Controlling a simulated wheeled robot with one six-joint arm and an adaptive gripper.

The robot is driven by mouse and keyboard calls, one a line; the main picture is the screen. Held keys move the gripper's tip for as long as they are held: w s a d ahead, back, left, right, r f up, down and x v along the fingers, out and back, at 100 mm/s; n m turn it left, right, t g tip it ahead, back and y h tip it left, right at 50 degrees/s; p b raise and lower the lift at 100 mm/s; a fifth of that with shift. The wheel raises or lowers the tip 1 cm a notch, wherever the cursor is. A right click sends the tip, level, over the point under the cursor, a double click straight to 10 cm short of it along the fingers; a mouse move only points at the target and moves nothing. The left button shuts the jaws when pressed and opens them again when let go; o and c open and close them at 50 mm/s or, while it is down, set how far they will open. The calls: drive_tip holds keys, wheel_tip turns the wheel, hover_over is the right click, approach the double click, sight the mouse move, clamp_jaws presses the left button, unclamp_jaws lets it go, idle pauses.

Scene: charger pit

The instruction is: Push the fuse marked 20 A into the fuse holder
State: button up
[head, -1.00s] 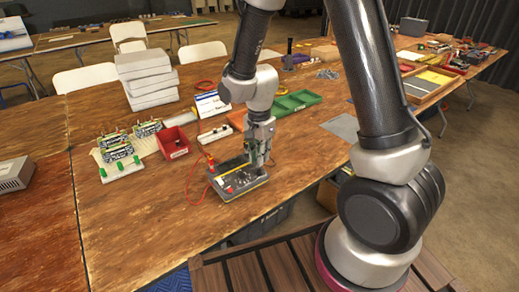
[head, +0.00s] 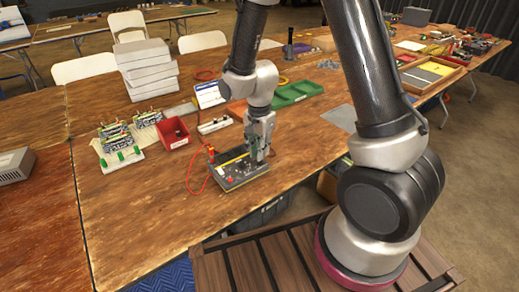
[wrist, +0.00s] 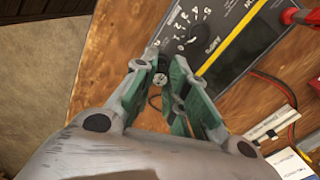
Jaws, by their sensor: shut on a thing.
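My gripper (head: 259,158) points down at the right end of a dark tester box (head: 232,184) with a yellow stripe. In the wrist view, its green-padded fingers (wrist: 163,76) are closed around a small dark cylinder with a pale metal end (wrist: 160,79), which looks like a fuse; no 20 A mark can be read. The held piece is over or at the numbered dial end of the tester's panel (wrist: 235,40). The fuse holder cannot be made out, and the fingers cover the spot beneath. I cannot tell whether the piece touches the panel.
A red lead (head: 190,178) loops left of the tester. A red bin (head: 173,133), a white strip (head: 215,125) and green trays (head: 297,93) stand behind it. Green-tabbed boards (head: 117,143) lie further left. The table's front left is clear.

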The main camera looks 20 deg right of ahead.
drive_tip(key=shift+f, duration=0.9)
idle(0.9)
drive_tip(key=o, duration=0.8)
drive_tip(key=shift+o, duration=0.9)
drive_tip(key=shift+r, duration=3.8)
